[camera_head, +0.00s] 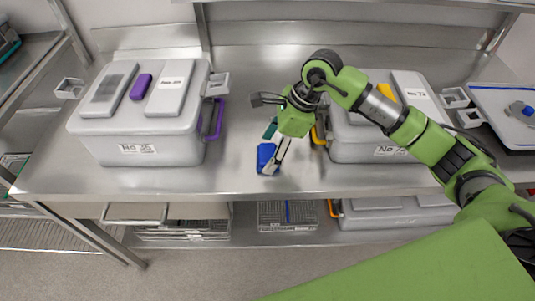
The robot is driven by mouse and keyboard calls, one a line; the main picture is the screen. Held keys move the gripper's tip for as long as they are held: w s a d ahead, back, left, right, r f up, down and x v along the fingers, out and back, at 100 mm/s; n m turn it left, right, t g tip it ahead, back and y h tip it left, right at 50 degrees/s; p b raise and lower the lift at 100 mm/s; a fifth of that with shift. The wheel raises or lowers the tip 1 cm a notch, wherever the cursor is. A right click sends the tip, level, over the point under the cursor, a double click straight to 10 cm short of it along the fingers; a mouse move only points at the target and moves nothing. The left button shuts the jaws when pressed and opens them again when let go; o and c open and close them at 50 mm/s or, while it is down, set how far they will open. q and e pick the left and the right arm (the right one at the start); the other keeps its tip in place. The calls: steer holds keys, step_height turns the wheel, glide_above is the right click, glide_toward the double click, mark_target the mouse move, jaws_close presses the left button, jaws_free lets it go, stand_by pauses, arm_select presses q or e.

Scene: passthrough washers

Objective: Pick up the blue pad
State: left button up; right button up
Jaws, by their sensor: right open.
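A blue pad (265,156) lies on the steel table, just left of centre between two grey lidded boxes. My right gripper (278,152) reaches in from the right and points down close beside the pad's right side. It is open. I cannot tell whether a fingertip touches the pad. The gripper's green wrist hides part of the table behind it. A small teal piece shows just above the pad, partly hidden. My left gripper is not in view.
A grey box (137,145) labelled No 35 stands at left, with a purple item (141,87) on its lid. Another grey box (352,151) stands at right, partly behind my arm. A blue-edged tray (490,98) is at far right. The table's front middle is clear.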

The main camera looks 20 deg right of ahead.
steer(key=c, duration=1.1)
steer(key=shift+r, duration=0.1)
steer(key=shift+c, duration=0.2)
steer(key=shift+r, duration=0.55)
steer(key=s+a+r+b, duration=0.4)
steer(key=s+r, duration=0.7)
steer(key=s, duration=0.2)
steer(key=shift+s+r, duration=0.25)
steer(key=shift+r, duration=0.15)
steer(key=shift+o, duration=0.4)
